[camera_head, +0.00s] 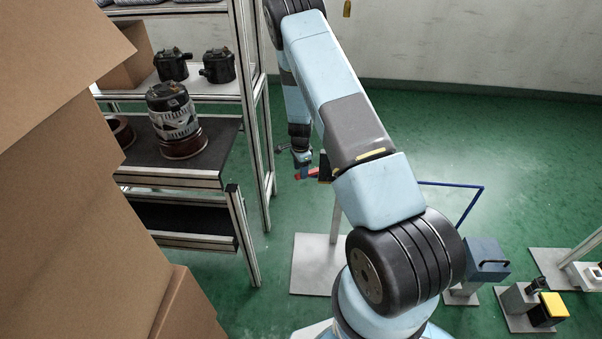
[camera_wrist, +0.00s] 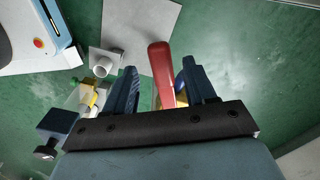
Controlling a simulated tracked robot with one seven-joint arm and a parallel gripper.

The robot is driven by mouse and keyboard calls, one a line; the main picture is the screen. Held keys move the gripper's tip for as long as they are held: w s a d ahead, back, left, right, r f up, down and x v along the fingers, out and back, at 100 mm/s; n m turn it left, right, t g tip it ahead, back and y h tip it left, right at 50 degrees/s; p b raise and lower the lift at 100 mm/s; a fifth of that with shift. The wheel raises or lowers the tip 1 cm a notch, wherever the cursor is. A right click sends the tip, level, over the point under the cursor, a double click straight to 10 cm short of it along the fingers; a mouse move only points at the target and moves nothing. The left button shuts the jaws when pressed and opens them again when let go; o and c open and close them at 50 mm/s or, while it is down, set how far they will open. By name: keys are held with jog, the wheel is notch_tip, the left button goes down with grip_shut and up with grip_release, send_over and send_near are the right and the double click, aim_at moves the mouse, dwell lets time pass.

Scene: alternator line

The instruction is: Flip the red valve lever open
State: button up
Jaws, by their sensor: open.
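The red valve lever (camera_wrist: 161,72) shows in the wrist view between the two dark blue fingers of my gripper (camera_wrist: 159,64). The fingers are open, with a gap visible on both sides of the lever; I see no clear contact. A yellowish part (camera_wrist: 180,98), perhaps of the valve, shows at the lever's lower end, partly hidden by the gripper. In the head view the red lever (camera_head: 313,173) is small, beside my arm and just below my gripper (camera_head: 301,158). The arm hides most of the valve there.
A blue pipe (camera_head: 452,185) runs right from behind my arm. A shelf rack (camera_head: 247,120) with alternator parts stands on the left, behind cardboard boxes (camera_head: 60,200). A grey base plate (camera_head: 312,262) lies on the green floor. Small fixtures (camera_head: 530,305) stand at the lower right.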

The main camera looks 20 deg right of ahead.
notch_tip(320, 180, up, 12)
jog(key=shift+f, duration=0.25)
jog(key=shift+c, duration=0.4)
